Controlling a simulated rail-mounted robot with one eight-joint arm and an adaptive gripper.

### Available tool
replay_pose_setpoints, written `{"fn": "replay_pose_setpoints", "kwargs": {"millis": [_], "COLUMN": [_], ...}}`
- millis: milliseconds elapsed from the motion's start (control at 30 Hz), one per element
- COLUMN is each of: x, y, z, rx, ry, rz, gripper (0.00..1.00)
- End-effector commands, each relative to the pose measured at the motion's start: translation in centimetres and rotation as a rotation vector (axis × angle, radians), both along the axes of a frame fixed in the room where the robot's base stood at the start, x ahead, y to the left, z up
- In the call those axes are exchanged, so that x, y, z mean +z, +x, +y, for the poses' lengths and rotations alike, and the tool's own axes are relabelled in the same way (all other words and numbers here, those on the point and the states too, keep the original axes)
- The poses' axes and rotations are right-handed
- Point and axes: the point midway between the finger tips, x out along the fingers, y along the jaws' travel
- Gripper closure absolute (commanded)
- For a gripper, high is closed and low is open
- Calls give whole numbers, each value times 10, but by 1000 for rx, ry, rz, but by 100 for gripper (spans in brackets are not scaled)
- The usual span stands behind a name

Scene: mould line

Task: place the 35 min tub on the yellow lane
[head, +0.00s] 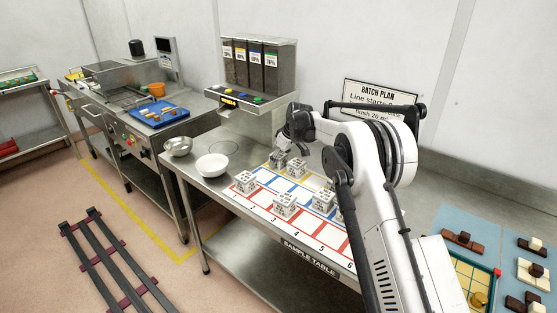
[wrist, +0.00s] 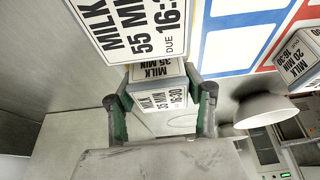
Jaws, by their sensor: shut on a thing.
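My gripper (wrist: 162,106) is shut on a white tub whose label reads MILK 35 MIN (wrist: 158,72). In the head view the held tub (head: 278,160) is at the far left of the lane grid, under my gripper (head: 284,150). I cannot tell whether it touches the table. A tub labelled MILK 55 MIN (wrist: 140,28) is close beside it in the wrist view. A MILK 20 MIN tub (wrist: 299,60) stands to the right there. The lanes are outlined in red, blue and yellow; yellow lines (head: 315,177) show towards the back of the grid, partly hidden by tubs and my arm.
Other tubs (head: 285,205) stand on the numbered grid of the sample table (head: 215,195). A white bowl (head: 212,165) and a metal bowl (head: 178,146) are at the table's left. A dispenser (head: 254,72) stands behind. Bare steel lies left of the grid.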

Motion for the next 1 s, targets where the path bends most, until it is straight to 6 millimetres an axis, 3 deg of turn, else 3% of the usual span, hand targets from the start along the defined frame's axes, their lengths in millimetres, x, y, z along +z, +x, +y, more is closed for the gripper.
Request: {"fn": "replay_pose_setpoints", "kwargs": {"millis": [33, 167, 567, 1000], "x": [-1, 0, 8, 83], "y": [0, 0, -1, -19], "z": [0, 0, -2, -27], "rx": [0, 0, 0, 0], "ry": [0, 0, 0, 0], "rz": [0, 0, 0, 0], "gripper": [51, 35, 35, 35]}}
